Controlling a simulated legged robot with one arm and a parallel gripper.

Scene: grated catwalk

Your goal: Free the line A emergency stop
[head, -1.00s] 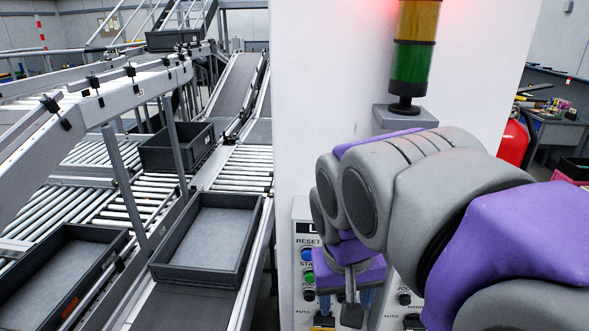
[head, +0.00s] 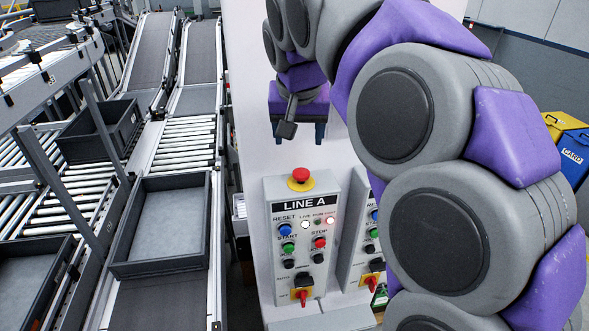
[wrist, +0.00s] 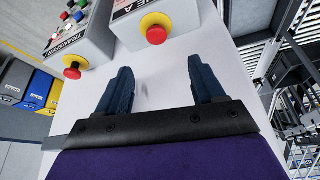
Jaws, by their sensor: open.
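The line A emergency stop (head: 300,175) is a red mushroom button on a yellow collar, on top of the grey LINE A control box (head: 277,262). It also shows in the wrist view (wrist: 156,30), beyond my fingers. My gripper (head: 299,138) is above the box and a little above the button, not touching it. In the wrist view its two dark blue fingers (wrist: 163,88) are apart with nothing between them. A second red stop button (wrist: 72,72) on a yellow collar sits on the neighbouring box (wrist: 85,35).
The boxes stand against a white wall panel (head: 250,100). Roller conveyors with grey trays (head: 160,225) run along the left. Yellow and blue bins (head: 568,140) are at the right. My arm hides part of the second box (head: 360,235).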

